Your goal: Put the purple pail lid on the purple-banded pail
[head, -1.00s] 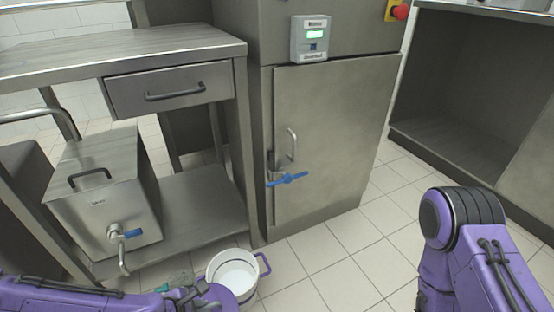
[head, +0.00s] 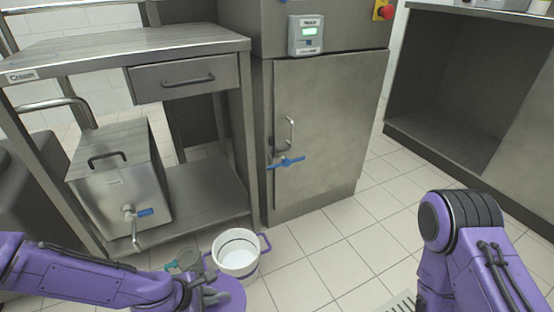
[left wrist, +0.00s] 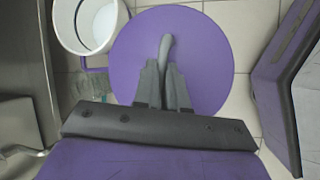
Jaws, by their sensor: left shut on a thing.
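The purple-banded pail (head: 238,256) stands on the floor tiles, white with a dark purple band and purple side handles. It is open at the top, with a pale inside. In the left wrist view the pail (left wrist: 88,27) is at the upper left. My left gripper (left wrist: 165,66) is shut on the grey handle of the round purple lid (left wrist: 208,62). In the head view the lid (head: 232,297) is at the bottom, in front of the pail and partly hidden by my left gripper (head: 212,291). The lid is beside the pail, not over it. My right gripper is not in view.
A steel tank (head: 120,190) with a blue-handled tap sits on the lower shelf (head: 205,190) of the steel table. A steel cabinet (head: 325,140) stands behind; floor to the right is clear.

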